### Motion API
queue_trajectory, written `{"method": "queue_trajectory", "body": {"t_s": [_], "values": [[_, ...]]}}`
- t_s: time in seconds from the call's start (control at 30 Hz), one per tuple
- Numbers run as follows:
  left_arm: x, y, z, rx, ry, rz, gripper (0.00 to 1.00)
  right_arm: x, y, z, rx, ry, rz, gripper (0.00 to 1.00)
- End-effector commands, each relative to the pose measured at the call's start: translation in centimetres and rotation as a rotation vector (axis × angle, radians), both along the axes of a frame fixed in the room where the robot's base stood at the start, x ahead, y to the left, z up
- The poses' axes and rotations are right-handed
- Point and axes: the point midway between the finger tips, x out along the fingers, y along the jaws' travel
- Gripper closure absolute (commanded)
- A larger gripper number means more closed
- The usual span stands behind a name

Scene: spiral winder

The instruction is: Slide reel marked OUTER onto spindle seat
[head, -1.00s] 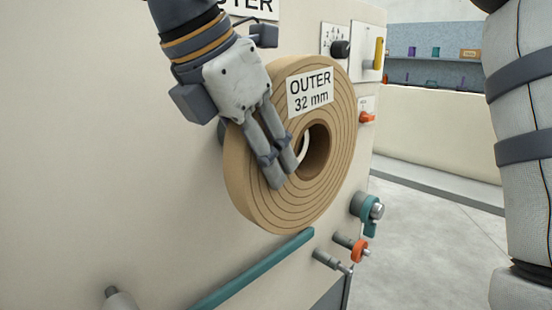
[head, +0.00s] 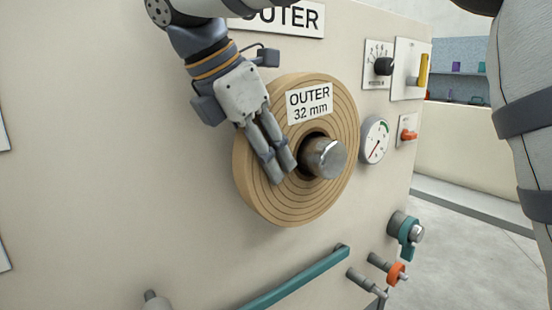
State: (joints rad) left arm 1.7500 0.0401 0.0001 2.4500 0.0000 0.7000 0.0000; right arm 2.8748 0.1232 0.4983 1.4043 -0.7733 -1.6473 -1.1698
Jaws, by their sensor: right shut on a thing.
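The tan reel (head: 300,205) with a white label reading OUTER 32 mm (head: 310,103) stands upright in front of the cream machine panel. A metal spindle (head: 324,158) passes through its dark-edged bore, and its rounded end sticks out of the front face. My right gripper (head: 280,172) is shut on the reel at its left side, with fingers lying across the front face toward the bore. The reel's back is hidden, so I cannot tell whether it touches the panel. My left gripper is not in view.
An OUTER sign (head: 288,20) is above the reel. To the right are a gauge (head: 375,140), a black knob (head: 383,66) and an orange switch (head: 409,135). Below are a teal bar (head: 297,280), a teal-handled fitting (head: 405,230) and an orange-collared fitting (head: 388,269).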

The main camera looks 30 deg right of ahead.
Motion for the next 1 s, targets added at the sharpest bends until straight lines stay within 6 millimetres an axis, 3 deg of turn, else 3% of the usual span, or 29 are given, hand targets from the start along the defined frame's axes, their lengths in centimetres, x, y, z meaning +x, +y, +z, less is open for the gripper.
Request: {"method": "queue_trajectory", "body": {"t_s": [0.43, 0.47, 0.53, 0.87, 1.0], "values": [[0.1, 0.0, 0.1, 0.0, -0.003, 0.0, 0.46, 0.2, 0.0, -0.2, -0.004, -0.004, 0.0, 1.0], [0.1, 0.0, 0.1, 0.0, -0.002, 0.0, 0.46, 0.2, 0.0, -0.2, -0.004, -0.004, 0.0, 0.63], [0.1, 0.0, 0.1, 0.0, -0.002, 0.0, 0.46, 0.2, 0.0, -0.2, -0.003, -0.004, 0.0, 0.47], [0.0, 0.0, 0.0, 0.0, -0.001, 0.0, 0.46, 0.2, 0.2, -0.3, 0.0, 0.002, 0.0, 0.46], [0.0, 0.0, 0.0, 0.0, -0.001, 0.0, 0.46, 0.2, 1.4, 1.9, -0.001, -0.005, 0.0, 0.46]]}}
